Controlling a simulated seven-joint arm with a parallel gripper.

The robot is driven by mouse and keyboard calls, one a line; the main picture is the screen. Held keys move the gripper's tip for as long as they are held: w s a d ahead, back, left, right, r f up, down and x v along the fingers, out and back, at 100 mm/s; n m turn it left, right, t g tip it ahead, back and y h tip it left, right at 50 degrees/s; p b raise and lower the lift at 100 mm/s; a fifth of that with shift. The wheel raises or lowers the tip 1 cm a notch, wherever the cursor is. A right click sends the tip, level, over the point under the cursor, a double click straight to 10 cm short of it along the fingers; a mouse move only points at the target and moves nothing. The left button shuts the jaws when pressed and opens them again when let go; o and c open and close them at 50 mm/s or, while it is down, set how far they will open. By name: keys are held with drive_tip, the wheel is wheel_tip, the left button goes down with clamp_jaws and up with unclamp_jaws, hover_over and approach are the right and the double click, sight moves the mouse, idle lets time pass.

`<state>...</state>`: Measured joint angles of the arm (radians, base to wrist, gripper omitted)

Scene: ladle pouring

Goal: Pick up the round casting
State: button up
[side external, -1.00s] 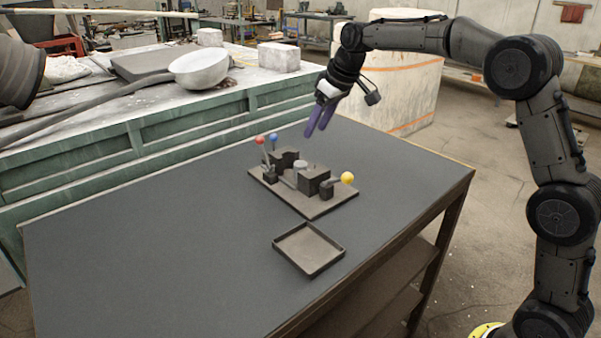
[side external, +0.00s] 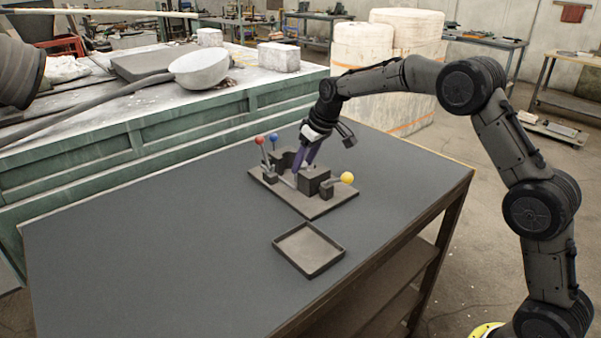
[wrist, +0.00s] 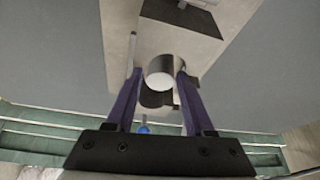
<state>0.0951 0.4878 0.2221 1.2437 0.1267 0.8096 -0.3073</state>
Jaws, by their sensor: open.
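The round casting (wrist: 161,72) is a short grey cylinder with a pale flat end, seen in the wrist view between my fingers. It sits in a dark fixture (side external: 315,207) with black blocks. In the side view my fingers largely hide the casting. My gripper (side external: 303,168) is open, pointing down into the fixture between the blocks. In the wrist view its purple fingers (wrist: 158,84) stand on either side of the casting, the right one very close to it. Contact cannot be told.
The fixture carries levers with a red knob (side external: 260,140), a blue knob (side external: 274,139) and a yellow knob (side external: 347,178) near my gripper. An empty shallow tray (side external: 290,231) lies in front. The table's left part is clear.

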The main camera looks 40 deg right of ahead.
drive_tip(key=shift+x, duration=1.6)
clamp_jaws()
drive_tip(key=shift+r, duration=0.15)
